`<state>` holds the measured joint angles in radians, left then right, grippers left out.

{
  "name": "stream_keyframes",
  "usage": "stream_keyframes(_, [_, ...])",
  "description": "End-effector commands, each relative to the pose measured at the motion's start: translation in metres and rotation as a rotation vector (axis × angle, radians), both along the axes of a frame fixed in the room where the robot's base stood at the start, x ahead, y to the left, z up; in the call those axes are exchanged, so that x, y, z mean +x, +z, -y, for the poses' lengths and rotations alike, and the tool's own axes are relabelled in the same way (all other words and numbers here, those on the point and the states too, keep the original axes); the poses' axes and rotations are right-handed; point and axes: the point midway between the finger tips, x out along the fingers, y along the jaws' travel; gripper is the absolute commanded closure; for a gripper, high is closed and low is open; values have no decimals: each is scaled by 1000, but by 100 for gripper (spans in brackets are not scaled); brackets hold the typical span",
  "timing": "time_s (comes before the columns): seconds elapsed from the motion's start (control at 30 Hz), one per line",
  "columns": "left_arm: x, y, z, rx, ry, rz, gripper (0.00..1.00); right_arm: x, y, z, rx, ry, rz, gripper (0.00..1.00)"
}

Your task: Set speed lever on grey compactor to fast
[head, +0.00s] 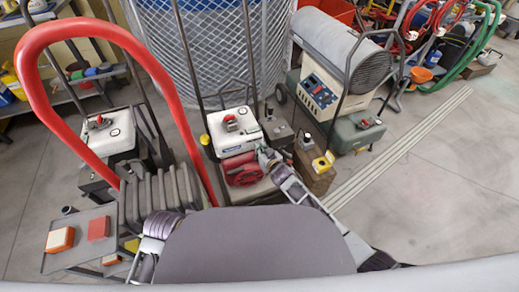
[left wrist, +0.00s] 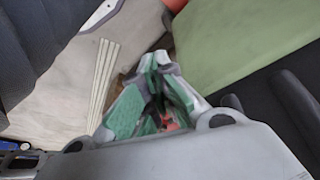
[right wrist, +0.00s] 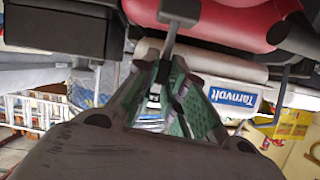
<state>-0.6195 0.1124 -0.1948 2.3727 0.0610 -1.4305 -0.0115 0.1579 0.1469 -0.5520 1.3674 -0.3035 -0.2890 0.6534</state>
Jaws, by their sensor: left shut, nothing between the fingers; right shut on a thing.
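The machine (head: 234,134) at the middle of the head view has a white top with a red knob, a red engine part (head: 243,170) and tall dark handle bars. I cannot tell for sure that it is the grey compactor. My right gripper (head: 266,154) is at its right side. In the right wrist view my right gripper (right wrist: 172,78) is shut on a thin grey lever (right wrist: 171,42), below a red rounded housing (right wrist: 225,18). A white panel with a blue "Tarnvolt" label (right wrist: 235,97) is behind it. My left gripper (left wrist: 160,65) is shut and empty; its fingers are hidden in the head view.
A red hoop handle (head: 100,30) rises at the left beside a similar white-topped machine (head: 108,133). A grey tray (head: 75,262) holds orange and red blocks. A beige and green heater unit (head: 325,100) stands at the right.

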Motion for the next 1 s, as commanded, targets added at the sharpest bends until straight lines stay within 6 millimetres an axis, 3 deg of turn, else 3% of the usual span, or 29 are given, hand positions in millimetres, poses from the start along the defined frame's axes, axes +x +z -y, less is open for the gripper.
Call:
stream_keyframes(0.6, [-1,-36,-6,33,8,-67,100,6,-3,19,237,-1,-78,100])
stream_keyframes(1.0, [-4,-45,-8,39,8,-83,100,7,-7,23,305,-1,-101,100])
